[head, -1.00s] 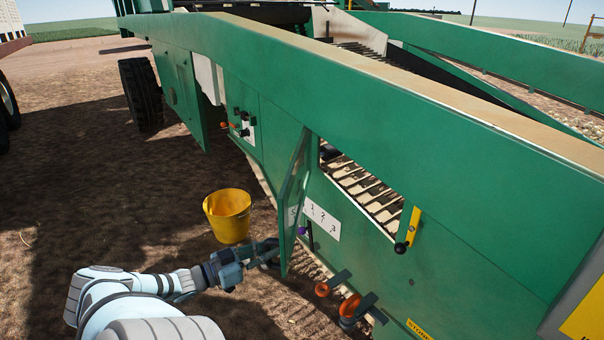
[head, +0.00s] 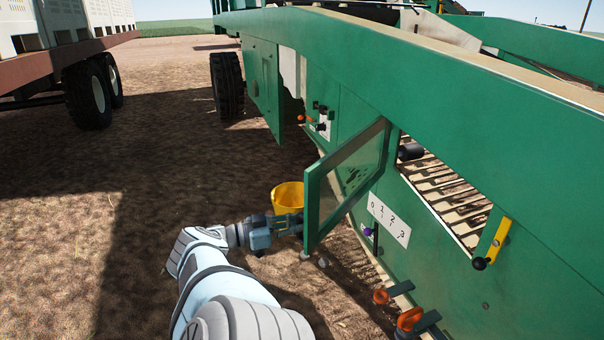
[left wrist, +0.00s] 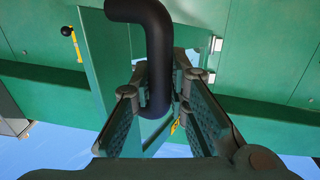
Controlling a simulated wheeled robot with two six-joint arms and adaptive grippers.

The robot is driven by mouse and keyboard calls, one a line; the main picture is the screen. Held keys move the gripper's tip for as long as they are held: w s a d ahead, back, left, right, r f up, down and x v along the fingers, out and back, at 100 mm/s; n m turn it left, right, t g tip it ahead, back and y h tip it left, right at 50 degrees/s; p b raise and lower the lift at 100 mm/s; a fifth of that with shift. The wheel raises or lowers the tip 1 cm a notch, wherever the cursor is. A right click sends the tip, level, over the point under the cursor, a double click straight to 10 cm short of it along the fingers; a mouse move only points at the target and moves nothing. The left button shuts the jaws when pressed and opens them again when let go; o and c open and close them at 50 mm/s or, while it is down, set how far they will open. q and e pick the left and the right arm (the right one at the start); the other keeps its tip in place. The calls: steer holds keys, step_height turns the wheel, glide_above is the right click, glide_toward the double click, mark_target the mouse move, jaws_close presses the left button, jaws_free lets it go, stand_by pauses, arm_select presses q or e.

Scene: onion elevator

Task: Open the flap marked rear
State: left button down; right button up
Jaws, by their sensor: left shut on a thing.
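The green flap (head: 314,205) stands swung out from the side of the green machine, with an opening behind its right edge. I cannot read a rear mark on it. In the left wrist view, the flap (left wrist: 104,60) is behind a black bent handle (left wrist: 145,14). My left gripper (head: 294,224) is at the flap's outer edge in the head view. In the left wrist view its fingers (left wrist: 160,80) are closed around the handle. The handle is hidden in the head view. My right gripper is not in view.
A yellow bucket (head: 288,196) stands on the ground just behind my left gripper. A number plate (head: 390,220), a yellow lever (head: 492,240) and orange-knobbed levers (head: 408,320) are on the machine's side. A trailer (head: 70,50) stands at the far left. The dirt ground between is open.

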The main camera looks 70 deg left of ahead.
arm_select(q)
steer(key=c, duration=1.5)
jaws_free()
steer(key=shift+c, duration=0.2)
steer(key=shift+d, duration=0.1)
